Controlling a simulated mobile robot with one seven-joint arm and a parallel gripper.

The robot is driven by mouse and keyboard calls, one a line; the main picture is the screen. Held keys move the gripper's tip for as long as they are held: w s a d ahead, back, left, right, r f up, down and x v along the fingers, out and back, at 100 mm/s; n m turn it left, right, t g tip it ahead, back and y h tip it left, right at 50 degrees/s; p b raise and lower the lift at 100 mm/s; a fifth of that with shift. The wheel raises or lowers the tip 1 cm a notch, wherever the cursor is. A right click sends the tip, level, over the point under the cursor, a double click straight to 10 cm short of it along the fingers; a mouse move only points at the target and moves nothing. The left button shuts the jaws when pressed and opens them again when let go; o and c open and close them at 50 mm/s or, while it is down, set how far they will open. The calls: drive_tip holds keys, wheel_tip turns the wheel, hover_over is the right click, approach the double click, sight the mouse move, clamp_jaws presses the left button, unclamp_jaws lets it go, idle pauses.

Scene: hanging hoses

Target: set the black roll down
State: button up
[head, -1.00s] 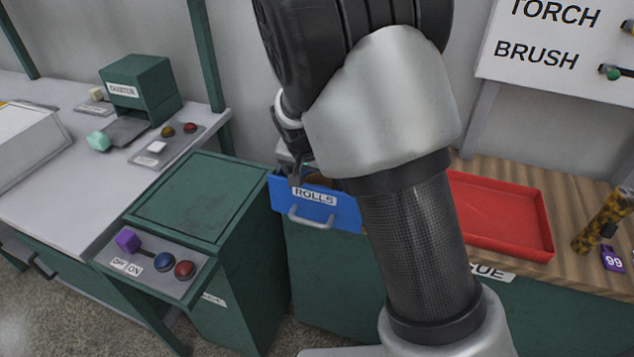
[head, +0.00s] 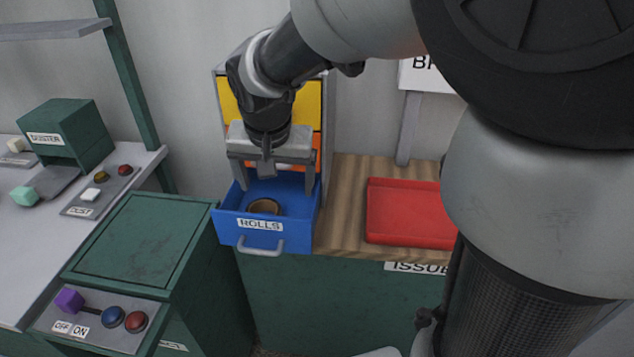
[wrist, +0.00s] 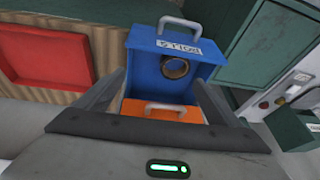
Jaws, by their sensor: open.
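A dark roll with a tan core (head: 264,207) lies in the open blue drawer labelled ROLLS (head: 284,235). In the wrist view the roll (wrist: 175,69) shows as a dark ring with a tan inside, within the blue drawer (wrist: 150,68). My gripper (head: 275,186) is open above the drawer, its two fingers spread wide and pointing down. Nothing is between the fingers, and the roll lies below, apart from them. In the wrist view the open fingers (wrist: 160,88) frame the drawer fronts.
Yellow (head: 307,105) and orange (wrist: 160,109) drawers sit in the same unit. A red tray (head: 410,212) stands to the right on the wooden counter. A green cabinet (head: 145,235) with a switch panel (head: 97,318) stands at the left. A duster box (head: 66,135) is further left.

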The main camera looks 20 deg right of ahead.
drive_tip(key=s+d+r+n, duration=0.2)
drive_tip(key=s+d+r, duration=0.1)
drive_tip(key=s, duration=0.6)
drive_tip(key=s+d+r+n+t, duration=0.1)
drive_tip(key=s+d+r, duration=0.2)
drive_tip(key=s, duration=0.6)
drive_tip(key=shift+s+d+r+n+t, duration=0.3)
drive_tip(key=shift+d+n, duration=0.1)
drive_tip(key=shift+d, duration=0.5)
